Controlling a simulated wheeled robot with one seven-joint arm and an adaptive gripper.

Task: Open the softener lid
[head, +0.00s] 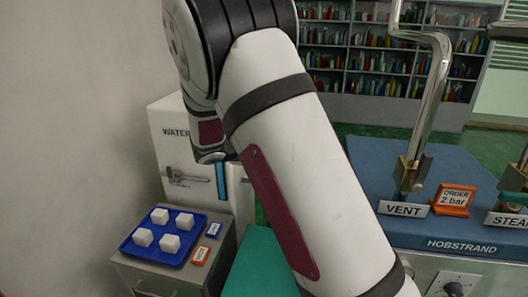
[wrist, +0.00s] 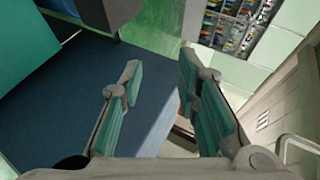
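A white cabinet labelled "WATER" (head: 165,118) stands by the wall in the head view, left of my arm. The rest of its label and much of its top are hidden behind my arm, so I cannot make out its lid. A handle-like fitting (head: 188,178) and a blue vertical strip (head: 221,181) show on its front. My gripper (wrist: 158,78) shows in the wrist view, with its two green-padded fingers spread apart and nothing between them. It is hidden in the head view. I cannot tell how far it is from the cabinet.
A blue tray (head: 134,249) with several white cubes sits on a grey cabinet (head: 150,277). The blue Hobstrand machine (head: 385,160) with VENT and STEAM pipes stands at right. Bookshelves (head: 345,60) line the back. A dark blue surface (wrist: 60,110) lies below the fingers.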

